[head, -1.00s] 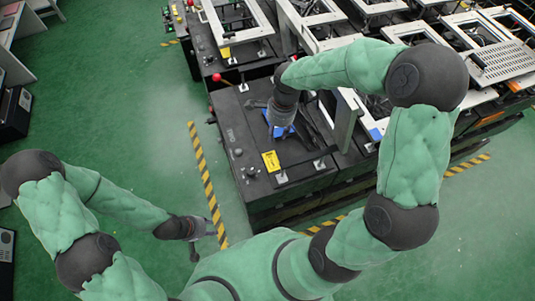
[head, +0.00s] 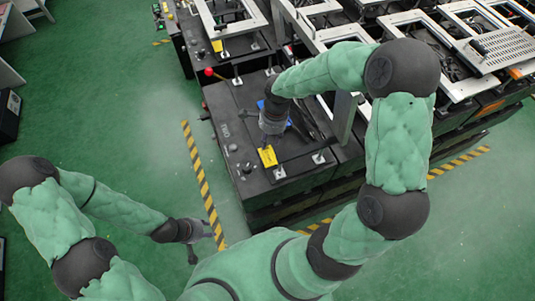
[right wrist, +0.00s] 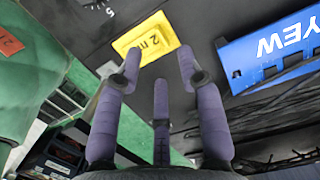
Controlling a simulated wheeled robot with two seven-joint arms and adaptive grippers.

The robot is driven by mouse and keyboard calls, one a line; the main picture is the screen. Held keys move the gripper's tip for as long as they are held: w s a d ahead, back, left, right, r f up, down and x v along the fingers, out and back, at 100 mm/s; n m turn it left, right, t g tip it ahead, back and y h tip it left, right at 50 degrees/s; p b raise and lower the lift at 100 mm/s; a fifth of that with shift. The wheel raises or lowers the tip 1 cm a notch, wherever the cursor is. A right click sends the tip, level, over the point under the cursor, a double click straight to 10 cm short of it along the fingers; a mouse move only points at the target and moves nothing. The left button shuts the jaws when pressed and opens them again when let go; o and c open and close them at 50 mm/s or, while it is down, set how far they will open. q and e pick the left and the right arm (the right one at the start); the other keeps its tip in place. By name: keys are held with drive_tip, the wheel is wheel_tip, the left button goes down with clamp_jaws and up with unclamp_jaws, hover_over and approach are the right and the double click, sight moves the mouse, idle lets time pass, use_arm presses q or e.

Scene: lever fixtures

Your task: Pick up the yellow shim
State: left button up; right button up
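The yellow shim (head: 267,156) lies flat on the black top of the fixture bench in the head view. In the right wrist view the yellow shim (right wrist: 146,38) shows dark markings and lies just beyond my fingertips. My right gripper (head: 270,138) is above the bench, right at the shim's far edge in the head view. In the right wrist view its purple fingers (right wrist: 158,75) are spread apart with nothing between them. My left gripper (head: 202,232) hangs over the green floor at the left, away from the bench; its fingers are too small to judge.
A blue block (right wrist: 270,50) with white lettering lies beside the shim on the bench. A lever with a red knob (head: 209,72) stands at the bench's far left corner. White frames (head: 330,45) fill the area behind.

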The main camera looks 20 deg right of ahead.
sight(266, 150)
drive_tip(key=f, duration=0.1)
drive_tip(key=f+b, duration=0.1)
drive_tip(key=f, duration=0.1)
drive_tip(key=a+f+b, duration=0.1)
drive_tip(key=f, duration=0.1)
drive_tip(key=shift+w, duration=0.2)
drive_tip(key=shift+c, duration=0.3)
clamp_jaws()
